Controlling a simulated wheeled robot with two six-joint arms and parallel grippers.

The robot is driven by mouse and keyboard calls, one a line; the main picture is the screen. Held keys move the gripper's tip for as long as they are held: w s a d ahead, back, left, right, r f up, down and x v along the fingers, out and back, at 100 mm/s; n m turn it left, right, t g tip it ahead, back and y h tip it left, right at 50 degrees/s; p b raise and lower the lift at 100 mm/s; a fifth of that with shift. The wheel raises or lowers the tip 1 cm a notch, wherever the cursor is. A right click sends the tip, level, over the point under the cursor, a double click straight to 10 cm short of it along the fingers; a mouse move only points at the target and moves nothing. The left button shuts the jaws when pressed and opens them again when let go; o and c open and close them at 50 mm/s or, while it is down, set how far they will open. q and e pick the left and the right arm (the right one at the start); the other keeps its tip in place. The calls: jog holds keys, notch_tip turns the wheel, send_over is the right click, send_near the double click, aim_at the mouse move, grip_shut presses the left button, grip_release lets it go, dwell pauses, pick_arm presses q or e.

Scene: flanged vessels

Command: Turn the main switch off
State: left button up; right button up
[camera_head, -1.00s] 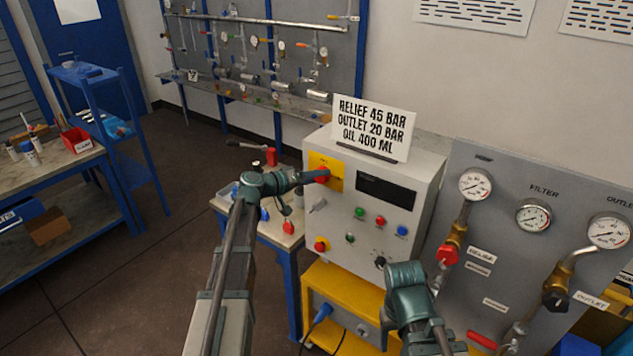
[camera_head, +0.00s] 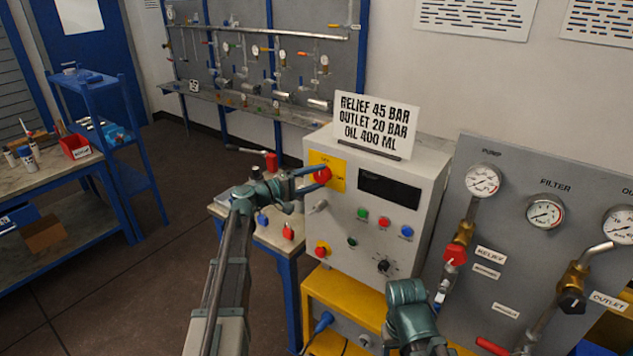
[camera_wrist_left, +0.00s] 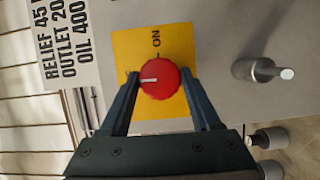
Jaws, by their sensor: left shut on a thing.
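The main switch is a round red knob (camera_head: 322,174) on a yellow plate (camera_head: 337,184) at the upper left of the grey control box. My left gripper (camera_head: 308,180) reaches it from the left. In the left wrist view, its two dark fingers stand on either side of the red knob (camera_wrist_left: 161,79), shut on it. The knob's white mark points left in that view, toward a label mostly hidden by a finger. The "ON" label is at the plate's top there, away from the mark. My right arm's wrist (camera_head: 410,300) is low in front of the box; its fingers cannot be made out.
The box (camera_head: 399,246) carries a dark display, coloured buttons and a black knob, with a sign on top. It stands on a yellow stand (camera_head: 349,309). A gauge panel (camera_head: 520,222) is to the right. A small blue-legged table (camera_head: 283,241) stands behind my left arm.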

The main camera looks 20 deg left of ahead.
dwell(0.4)
pick_arm(q)
jog(key=o, duration=1.4)
jog(key=v, duration=1.4)
jog(key=shift+f, duration=0.1)
jog(key=shift+w, duration=0.1)
